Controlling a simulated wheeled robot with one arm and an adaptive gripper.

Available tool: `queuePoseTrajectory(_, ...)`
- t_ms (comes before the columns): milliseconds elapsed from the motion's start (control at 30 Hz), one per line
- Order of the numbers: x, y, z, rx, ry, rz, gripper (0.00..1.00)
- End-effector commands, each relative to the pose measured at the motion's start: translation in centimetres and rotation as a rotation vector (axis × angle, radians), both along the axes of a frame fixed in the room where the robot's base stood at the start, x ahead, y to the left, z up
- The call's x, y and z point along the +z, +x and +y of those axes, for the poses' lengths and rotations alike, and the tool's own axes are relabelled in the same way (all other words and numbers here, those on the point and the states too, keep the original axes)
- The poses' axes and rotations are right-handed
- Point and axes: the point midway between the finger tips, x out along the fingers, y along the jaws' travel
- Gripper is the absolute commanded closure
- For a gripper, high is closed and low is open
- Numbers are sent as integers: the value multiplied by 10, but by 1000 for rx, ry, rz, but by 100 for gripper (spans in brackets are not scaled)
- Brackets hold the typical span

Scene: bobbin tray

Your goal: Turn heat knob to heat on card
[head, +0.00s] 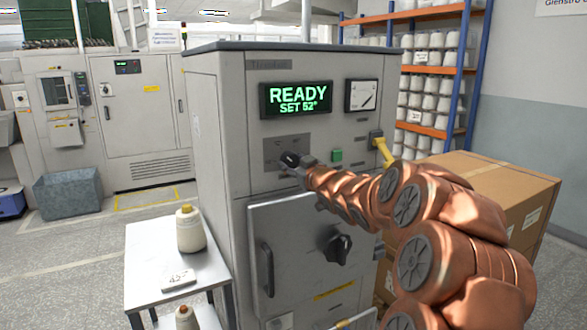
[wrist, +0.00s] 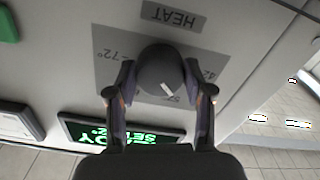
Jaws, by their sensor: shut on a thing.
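The heat knob (wrist: 160,68) is dark and round with a white pointer mark, on a grey panel plate marked HEAT, with degree figures around it. The wrist view is upside down. My gripper (wrist: 160,92) has one finger on each side of the knob and is shut on it. In the head view my gripper (head: 291,160) reaches the plate and hides most of the knob. The display (head: 296,98) reads READY, SET 52°. The card (head: 180,279) lies on the small side table with a handwritten figure, perhaps 45°, too small to read surely.
A yarn cone (head: 190,229) stands behind the card on the side table (head: 145,250). The cabinet door below has a black knob (head: 338,247) and a long handle (head: 267,269). A green button (head: 337,155) and a yellow handle (head: 381,148) are right of my gripper. Cardboard boxes (head: 490,185) stand right.

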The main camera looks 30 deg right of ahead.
Motion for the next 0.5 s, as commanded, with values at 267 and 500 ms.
queuePoseTrajectory(267, -4, 0, -1, -1, -265, 26, 83)
queuePoseTrajectory(500, -4, 0, -2, -1, -476, 43, 83)
